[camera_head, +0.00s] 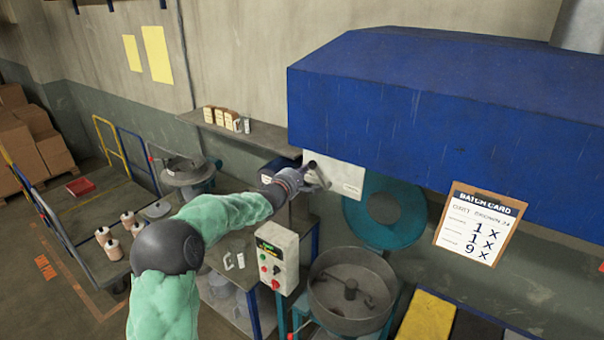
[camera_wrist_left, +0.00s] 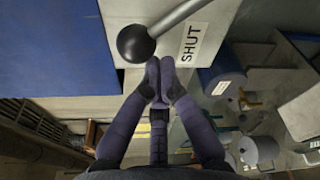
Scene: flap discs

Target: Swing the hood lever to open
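The hood lever shows in the left wrist view as a grey rod (camera_wrist_left: 180,16) ending in a black ball knob (camera_wrist_left: 136,43). It lies across a pale plate (camera_wrist_left: 225,12) beside a label reading SHUT (camera_wrist_left: 193,42). In the head view the plate (camera_head: 335,174) sits under the left end of the blue hood (camera_head: 430,105). My left gripper (camera_wrist_left: 160,66) has its purple-grey fingertips together just below the knob, with nothing seen between them; whether they touch the knob is unclear. In the head view my left gripper (camera_head: 308,178) reaches the plate and partly hides the lever. My right gripper is not in view.
A control box (camera_head: 277,258) and a round pan (camera_head: 350,292) stand below the hood. A wall shelf (camera_head: 240,132) carries small containers. A cart (camera_head: 90,225) with bottles stands at the left.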

